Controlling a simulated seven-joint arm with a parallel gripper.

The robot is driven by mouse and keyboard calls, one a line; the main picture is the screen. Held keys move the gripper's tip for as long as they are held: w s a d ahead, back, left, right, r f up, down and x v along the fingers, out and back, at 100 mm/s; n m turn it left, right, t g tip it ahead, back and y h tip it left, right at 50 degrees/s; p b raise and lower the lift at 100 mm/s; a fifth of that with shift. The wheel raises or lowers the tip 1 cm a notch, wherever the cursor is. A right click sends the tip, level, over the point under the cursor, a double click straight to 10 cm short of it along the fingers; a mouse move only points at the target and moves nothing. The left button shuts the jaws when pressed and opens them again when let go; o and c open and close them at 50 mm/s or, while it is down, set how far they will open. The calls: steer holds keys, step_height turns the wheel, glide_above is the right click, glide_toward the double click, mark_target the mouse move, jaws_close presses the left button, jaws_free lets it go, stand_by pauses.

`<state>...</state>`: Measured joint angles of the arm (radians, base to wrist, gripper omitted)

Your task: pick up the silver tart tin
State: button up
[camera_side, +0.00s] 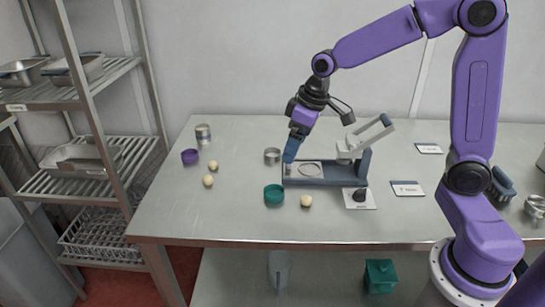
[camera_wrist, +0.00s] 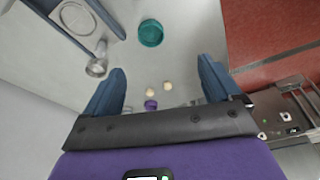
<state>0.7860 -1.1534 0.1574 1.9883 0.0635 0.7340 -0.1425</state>
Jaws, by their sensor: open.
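A small silver tart tin (camera_side: 272,155) stands on the table just left of the press base. In the wrist view, a silver tin (camera_wrist: 97,66) shows at the left, near the press. My gripper (camera_side: 291,153) points down above the left end of the press, right of the tin, and is empty. In the wrist view my gripper (camera_wrist: 161,68) has its two blue fingers spread apart, with the tin outside them to the left. A teal tin (camera_side: 273,194) and a purple tin (camera_side: 190,156) stand apart on the table.
The press (camera_side: 330,172) has a raised lever (camera_side: 372,138). Pale balls (camera_side: 208,180) lie nearby, one beside the teal tin (camera_side: 306,201). Another silver container (camera_side: 203,133) stands at the back left. A steel shelf rack (camera_side: 75,95) is left of the table. The table's front left is clear.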

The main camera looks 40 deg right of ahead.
steer(key=w+d+m+t, duration=0.1)
steer(key=w+d+m, duration=0.1)
steer(key=w+d, duration=0.45)
steer(key=m, duration=0.2)
glide_above(275, 149)
steer(key=s+a, duration=0.1)
steer(key=s, duration=0.4)
steer(key=shift+t+h, duration=0.4)
steer(key=f, duration=1.2)
steer(key=shift+w+a, duration=0.1)
steer(key=shift+a, duration=0.1)
steer(key=shift+a+x, duration=0.15)
steer(key=shift+x, duration=1.25)
steer(key=shift+a+x, duration=0.15)
steer(key=shift+x, duration=1.25)
steer(key=shift+w+r, duration=0.15)
steer(key=shift+w, duration=0.05)
steer(key=c, duration=1.1)
